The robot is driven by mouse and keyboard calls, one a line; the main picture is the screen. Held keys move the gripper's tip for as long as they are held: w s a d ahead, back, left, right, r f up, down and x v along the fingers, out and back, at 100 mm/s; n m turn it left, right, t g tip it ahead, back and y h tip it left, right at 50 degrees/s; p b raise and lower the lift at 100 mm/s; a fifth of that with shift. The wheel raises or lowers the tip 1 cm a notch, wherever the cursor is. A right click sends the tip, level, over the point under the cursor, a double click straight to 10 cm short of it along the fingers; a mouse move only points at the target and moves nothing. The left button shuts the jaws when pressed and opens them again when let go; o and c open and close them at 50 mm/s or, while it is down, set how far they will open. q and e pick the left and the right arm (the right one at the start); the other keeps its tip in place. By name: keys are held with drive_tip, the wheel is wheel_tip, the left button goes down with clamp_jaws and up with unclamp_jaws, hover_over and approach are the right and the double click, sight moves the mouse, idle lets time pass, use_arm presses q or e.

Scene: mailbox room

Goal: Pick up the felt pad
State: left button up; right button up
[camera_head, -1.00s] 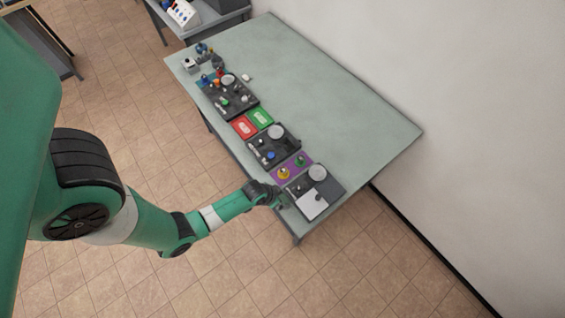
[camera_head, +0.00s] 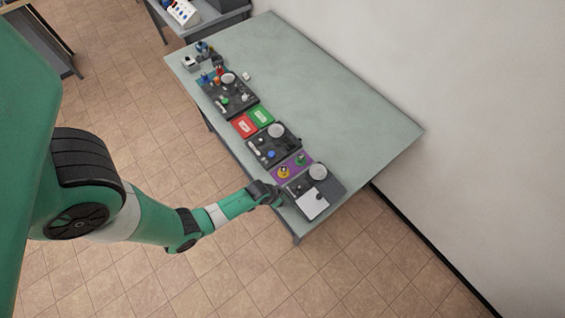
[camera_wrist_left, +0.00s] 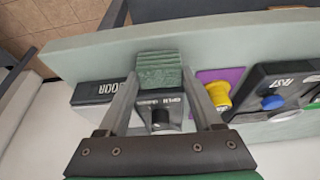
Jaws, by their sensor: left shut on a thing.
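In the left wrist view, a green ribbed block, which I take to be the felt pad (camera_wrist_left: 158,70), sits between the two fingers of my left gripper (camera_wrist_left: 160,78). The fingers are closed on its sides. Behind it are the table edge and a grey labelled block. In the head view my left gripper (camera_head: 279,201) is at the table's near edge, beside the closest dark tray (camera_head: 328,186); the pad is too small to make out there. My right gripper is not in view.
The pale green table (camera_head: 340,110) is bare along its wall side. Dark trays, red (camera_head: 244,126) and green (camera_head: 261,117) plates and a purple mat (camera_head: 281,174) with yellow and green knobs line its near side. A white wall stands behind.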

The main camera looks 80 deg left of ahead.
sight(286, 195)
use_arm(q)
drive_tip(key=shift+r+p, duration=0.3)
drive_tip(key=shift+r, duration=0.2)
wheel_tip(286, 195, up, 3)
drive_tip(key=shift+f+p, duration=0.2)
drive_tip(key=shift+p, duration=0.4)
drive_tip(key=s+d+r+p, duration=0.7)
drive_tip(key=s+d+r, duration=0.2)
drive_tip(key=d, duration=0.1)
drive_tip(key=shift+s+r+p, duration=0.2)
drive_tip(key=shift+s+p, duration=0.15)
drive_tip(key=shift+s, duration=0.05)
